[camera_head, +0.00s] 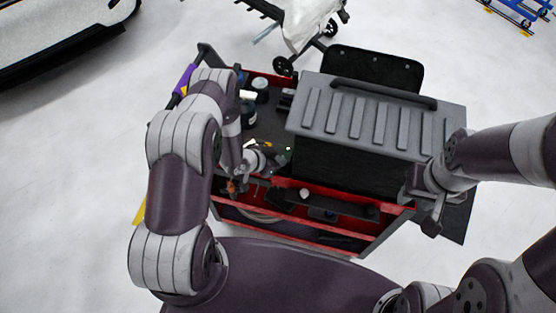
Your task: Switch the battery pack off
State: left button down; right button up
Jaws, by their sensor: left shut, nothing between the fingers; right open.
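A small green light (288,149) glows on a dark item beside my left gripper, on the red cart's dark top. This item may be the battery pack, but my gripper and wrist cover much of it and its switch cannot be made out. My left gripper (272,160) is shut and empty, close against or just above this item; I cannot tell whether it touches. My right gripper (432,212) is open and empty, to the right of the cart, near the front right corner of the grey-lidded case.
A grey-ribbed, black-sided case (376,114) fills the cart's right half. Bottles and a jar (260,86) stand at the cart's back left. The red cart (372,238) has an open shelf with loose items. White floor lies around it; a wheeled stand (306,30) is behind.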

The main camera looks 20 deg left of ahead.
pick_arm(q)
jog(key=shift+s+d+f+y, duration=0.1)
jog(key=shift+s+f+y, duration=0.15)
jog(key=shift+s+y, duration=0.05)
pick_arm(e)
jog(key=shift+s+d+f, duration=0.1)
jog(key=shift+f, duration=0.15)
pick_arm(q)
jog(key=shift+w, duration=0.15)
